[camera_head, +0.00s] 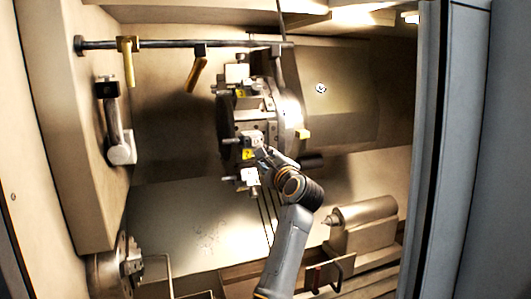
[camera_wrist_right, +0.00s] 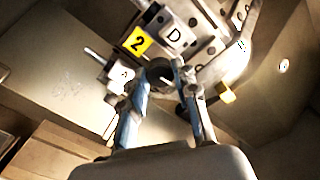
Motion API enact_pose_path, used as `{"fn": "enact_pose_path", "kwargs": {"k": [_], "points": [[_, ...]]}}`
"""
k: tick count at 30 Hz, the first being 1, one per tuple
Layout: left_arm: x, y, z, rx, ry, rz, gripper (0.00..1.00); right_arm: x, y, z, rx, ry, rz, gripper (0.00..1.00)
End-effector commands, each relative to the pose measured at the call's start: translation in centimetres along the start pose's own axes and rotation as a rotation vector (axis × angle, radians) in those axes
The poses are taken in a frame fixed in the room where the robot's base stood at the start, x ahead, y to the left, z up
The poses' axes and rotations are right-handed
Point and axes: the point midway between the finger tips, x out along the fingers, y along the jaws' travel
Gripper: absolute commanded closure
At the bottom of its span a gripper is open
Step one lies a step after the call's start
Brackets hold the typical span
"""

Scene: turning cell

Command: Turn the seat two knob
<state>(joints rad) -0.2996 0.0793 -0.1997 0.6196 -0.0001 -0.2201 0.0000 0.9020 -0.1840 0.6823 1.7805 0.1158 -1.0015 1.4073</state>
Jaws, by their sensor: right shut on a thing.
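The turret (camera_head: 270,108) stands in the middle of the machine, with several seats and blocks on its face. A yellow plate marked 2 (camera_wrist_right: 137,41) marks seat two; a yellow plate (camera_head: 247,154) also shows in the head view. Light plates lettered D (camera_wrist_right: 173,37) and A (camera_wrist_right: 121,78) sit beside it. My right gripper (camera_head: 262,153) is at this seat. In the right wrist view the gripper (camera_wrist_right: 160,74) is shut on a dark round knob (camera_wrist_right: 158,70), partly hidden between the fingertips. My left gripper is not in view.
A rail (camera_head: 165,44) with yellow-handled hanging parts runs along the upper left. A tailstock-like grey part (camera_head: 362,225) stands at the lower right and a chuck (camera_head: 128,265) at the lower left. A yellow block (camera_wrist_right: 227,92) juts from the turret near the right finger.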

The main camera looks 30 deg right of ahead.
Motion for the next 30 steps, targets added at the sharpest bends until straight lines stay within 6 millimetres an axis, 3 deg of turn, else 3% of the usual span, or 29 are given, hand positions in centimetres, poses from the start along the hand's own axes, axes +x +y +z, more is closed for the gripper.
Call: {"fn": "enact_pose_path", "kwargs": {"k": [10, 26, 27, 30], "points": [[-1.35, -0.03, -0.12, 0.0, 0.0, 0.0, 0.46, 0.01, -0.04, 0.02, 0.132, 0.0, 0.001, 1.0], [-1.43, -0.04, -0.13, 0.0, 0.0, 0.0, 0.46, 0.01, 0.03, -0.02, 0.15, 0.0, 0.0, 1.0], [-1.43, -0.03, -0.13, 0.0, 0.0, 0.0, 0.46, 0.01, 0.03, -0.02, 0.149, 0.0, 0.0, 0.63], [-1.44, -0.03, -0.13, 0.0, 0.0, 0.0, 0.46, 0.01, 0.01, -0.02, 0.149, 0.0, 0.0, 0.48]]}}
